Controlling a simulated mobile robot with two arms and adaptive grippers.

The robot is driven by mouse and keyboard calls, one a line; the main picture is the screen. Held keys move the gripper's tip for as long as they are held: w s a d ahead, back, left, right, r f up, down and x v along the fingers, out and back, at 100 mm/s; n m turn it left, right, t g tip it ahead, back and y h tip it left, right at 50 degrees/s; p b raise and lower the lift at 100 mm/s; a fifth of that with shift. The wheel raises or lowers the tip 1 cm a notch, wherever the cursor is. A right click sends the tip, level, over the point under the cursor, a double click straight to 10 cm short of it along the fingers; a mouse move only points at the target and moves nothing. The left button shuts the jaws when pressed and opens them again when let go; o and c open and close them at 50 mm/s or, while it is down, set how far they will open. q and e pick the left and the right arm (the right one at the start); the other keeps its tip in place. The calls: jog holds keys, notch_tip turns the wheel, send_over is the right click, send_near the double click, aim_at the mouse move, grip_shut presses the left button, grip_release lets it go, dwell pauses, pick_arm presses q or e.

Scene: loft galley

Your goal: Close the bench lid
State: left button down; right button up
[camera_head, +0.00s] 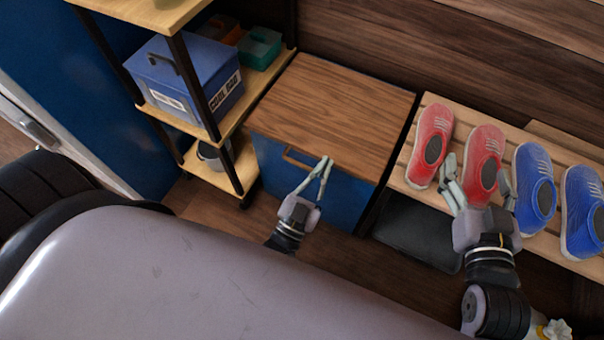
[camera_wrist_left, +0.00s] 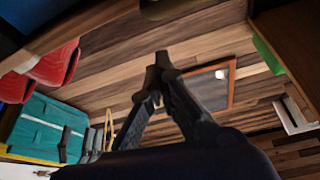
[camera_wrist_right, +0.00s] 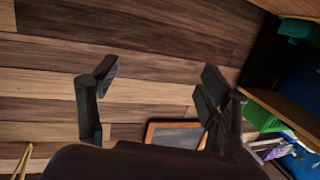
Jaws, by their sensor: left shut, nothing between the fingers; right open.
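The bench is a blue box (camera_head: 345,199) with a brown wooden lid (camera_head: 335,110). In the head view the lid lies over the top of the box, and I see no gap under it. My right gripper (camera_head: 479,170) is open and empty, in front of the red shoes. The lid is not identifiable in either wrist view.
A shelf unit with a blue cool box (camera_head: 190,82) stands left of the bench. On the right, a slatted rack (camera_head: 407,165) holds red shoes (camera_head: 432,130) and blue shoes (camera_head: 535,185). A dark bin (camera_head: 415,228) sits below the rack. A plank wall (camera_head: 390,40) is behind.

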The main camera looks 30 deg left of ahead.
pick_arm(q)
jog(key=v, duration=0.9)
jog(key=shift+s+r, duration=0.15)
jog(key=shift+s, duration=0.4)
pick_arm(e)
jog(key=f, duration=0.1)
jog(key=s+f+g, duration=0.1)
jog(key=d+f+g, duration=0.1)
jog(key=shift+s+f+h, duration=0.1)
jog(key=shift+s+h, duration=0.1)
jog(key=shift+h, duration=0.1)
